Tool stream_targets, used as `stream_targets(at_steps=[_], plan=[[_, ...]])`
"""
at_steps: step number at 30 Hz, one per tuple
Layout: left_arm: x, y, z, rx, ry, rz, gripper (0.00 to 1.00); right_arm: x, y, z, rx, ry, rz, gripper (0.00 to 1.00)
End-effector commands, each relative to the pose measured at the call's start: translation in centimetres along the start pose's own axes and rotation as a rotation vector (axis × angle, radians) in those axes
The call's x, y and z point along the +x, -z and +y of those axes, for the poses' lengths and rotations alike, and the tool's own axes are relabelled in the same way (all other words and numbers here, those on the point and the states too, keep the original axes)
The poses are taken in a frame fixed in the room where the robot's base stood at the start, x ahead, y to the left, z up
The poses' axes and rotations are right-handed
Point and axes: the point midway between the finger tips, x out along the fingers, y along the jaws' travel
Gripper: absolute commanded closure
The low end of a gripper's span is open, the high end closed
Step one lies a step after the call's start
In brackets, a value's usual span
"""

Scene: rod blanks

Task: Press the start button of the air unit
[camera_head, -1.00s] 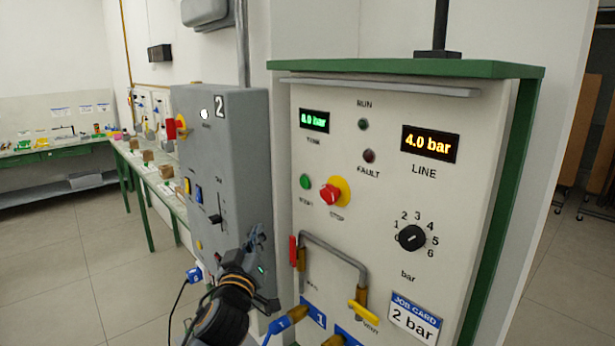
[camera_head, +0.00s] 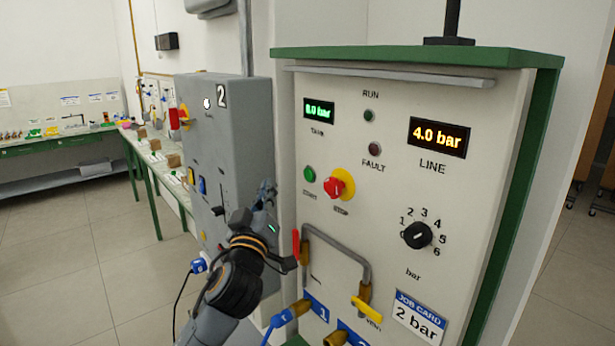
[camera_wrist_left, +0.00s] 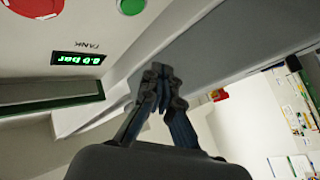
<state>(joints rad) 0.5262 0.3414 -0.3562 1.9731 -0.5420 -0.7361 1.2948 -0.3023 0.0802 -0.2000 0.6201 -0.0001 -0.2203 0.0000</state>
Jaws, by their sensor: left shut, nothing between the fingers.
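The air unit (camera_head: 400,100) is a pale panel with a green frame. Its green start button (camera_head: 309,174) sits at the panel's left, beside the red stop knob (camera_head: 333,187) on a yellow plate. My left gripper (camera_head: 268,188) is shut and empty, left of the panel and a little lower than the green button, apart from it. In the left wrist view, which looks upside down, the shut fingers (camera_wrist_left: 158,75) point at the grey box's side; the green button (camera_wrist_left: 131,6) is cut by the top edge, near the red knob (camera_wrist_left: 35,5). My right gripper is not in view.
A grey box marked 2 (camera_head: 225,130) stands close behind my left gripper. A bent pipe (camera_head: 340,245) with a red lever (camera_head: 296,243) and a yellow lever (camera_head: 367,309) sticks out below the buttons. The tank display (camera_head: 318,110) is lit green, the line display (camera_head: 438,137) reads 4.0 bar.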

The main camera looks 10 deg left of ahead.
Motion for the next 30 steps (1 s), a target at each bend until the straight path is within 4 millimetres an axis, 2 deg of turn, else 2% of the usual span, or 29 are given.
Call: stream_targets(at_steps=[6, 15, 30], plan=[[2.3, -1.7, 1.7, 0.000, -0.001, 0.000, 1.00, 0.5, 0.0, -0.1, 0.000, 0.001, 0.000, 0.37], [4.3, -3.3, 3.2, -0.002, 0.000, 0.000, 1.00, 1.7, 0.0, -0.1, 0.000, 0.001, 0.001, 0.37], [4.7, -3.4, 3.5, 0.000, -0.001, 0.000, 1.00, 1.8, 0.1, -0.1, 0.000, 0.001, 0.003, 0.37]])
